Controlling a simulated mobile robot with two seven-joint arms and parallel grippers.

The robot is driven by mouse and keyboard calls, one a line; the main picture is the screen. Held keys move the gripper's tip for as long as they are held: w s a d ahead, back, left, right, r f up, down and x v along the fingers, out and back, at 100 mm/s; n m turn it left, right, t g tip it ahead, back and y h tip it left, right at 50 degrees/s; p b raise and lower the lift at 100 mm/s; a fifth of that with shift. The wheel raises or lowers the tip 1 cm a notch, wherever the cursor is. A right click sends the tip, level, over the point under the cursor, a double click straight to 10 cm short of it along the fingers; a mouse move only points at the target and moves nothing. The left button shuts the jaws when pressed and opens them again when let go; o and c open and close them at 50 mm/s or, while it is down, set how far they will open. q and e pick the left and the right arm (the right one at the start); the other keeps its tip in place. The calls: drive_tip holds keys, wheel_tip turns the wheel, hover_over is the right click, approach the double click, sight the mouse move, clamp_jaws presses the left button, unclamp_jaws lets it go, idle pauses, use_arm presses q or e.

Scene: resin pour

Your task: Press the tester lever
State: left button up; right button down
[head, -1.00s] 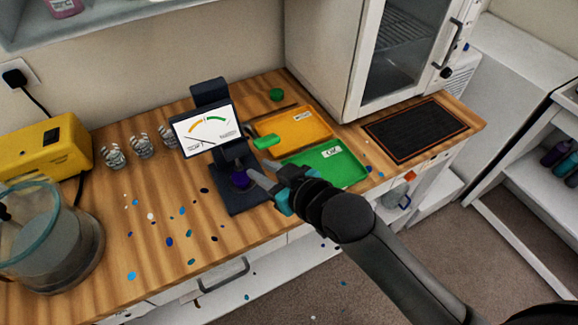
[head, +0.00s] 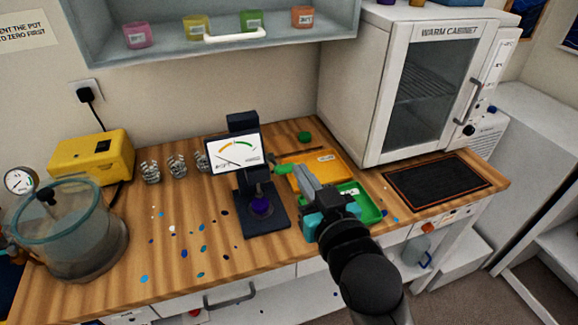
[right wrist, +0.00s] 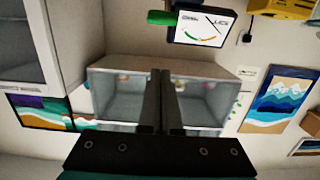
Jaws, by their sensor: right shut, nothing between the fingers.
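The tester (head: 264,222) is a dark stand with a white dial screen (head: 233,150) on the workbench. A purple piece (head: 262,207) sits on its base. Its lever has a green end (head: 284,169) that sticks out to the right of the screen. My right gripper (head: 301,170) is shut and empty, just right of the green end. In the right wrist view, which is upside down, the shut fingertips (right wrist: 160,74) and the green end (right wrist: 161,18) show apart in the picture. I cannot tell the true gap. My left gripper is not in view.
An orange tray (head: 333,165) and a green tray (head: 371,211) lie right of the tester, partly behind my arm. A warm cabinet (head: 350,80) stands behind, with a black mat (head: 435,182) in front. Glass cups (head: 178,166), a yellow box (head: 90,158) and a clear pot (head: 70,240) are left.

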hover_over(286, 167)
drive_tip(key=shift+s+f, duration=0.15)
drive_tip(key=shift+f, duration=0.3)
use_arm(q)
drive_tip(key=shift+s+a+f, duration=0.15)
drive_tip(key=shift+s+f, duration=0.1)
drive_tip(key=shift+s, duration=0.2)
use_arm(e)
drive_tip(key=shift+s+d+f, duration=0.1)
drive_tip(key=shift+s+f, duration=0.1)
drive_tip(key=shift+f, duration=0.45)
drive_tip(key=shift+s+d+f, duration=0.1)
drive_tip(key=shift+s+f, duration=0.15)
drive_tip(key=shift+f, duration=0.35)
drive_tip(key=shift+s+d+f, duration=0.1)
drive_tip(key=shift+s+f, duration=0.1)
drive_tip(key=shift+f, duration=0.45)
